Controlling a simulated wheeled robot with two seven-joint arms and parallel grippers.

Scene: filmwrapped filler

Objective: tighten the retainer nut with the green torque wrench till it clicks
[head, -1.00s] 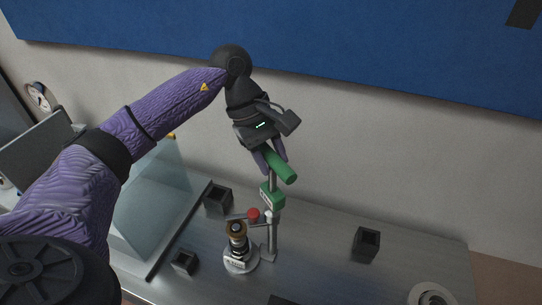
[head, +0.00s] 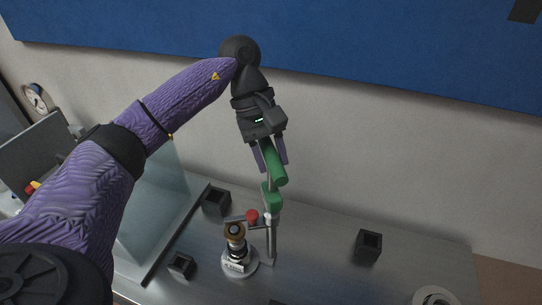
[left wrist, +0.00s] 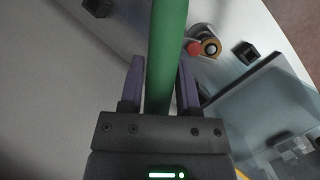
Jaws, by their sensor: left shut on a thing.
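The green torque wrench (head: 276,171) hangs below my left gripper (head: 270,153), which is shut on its handle. The handle also runs between the purple fingers of the gripper (left wrist: 160,85) in the left wrist view. The wrench's green box-shaped lower part (head: 271,195) is at or above a metal post beside a round fixture (head: 238,262). A brass-brown ring, perhaps the retainer nut (head: 235,229), tops the fixture; it also shows in the left wrist view (left wrist: 211,47). I cannot tell whether the wrench touches anything there. My right gripper is not in view.
A red-knobbed lever (head: 252,216) sits just above the fixture. Black square holders stand at the left (head: 215,201), front left (head: 181,265) and right (head: 368,246). A clear panel (head: 160,205) stands at the left. The bench between fixture and right holder is mostly clear.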

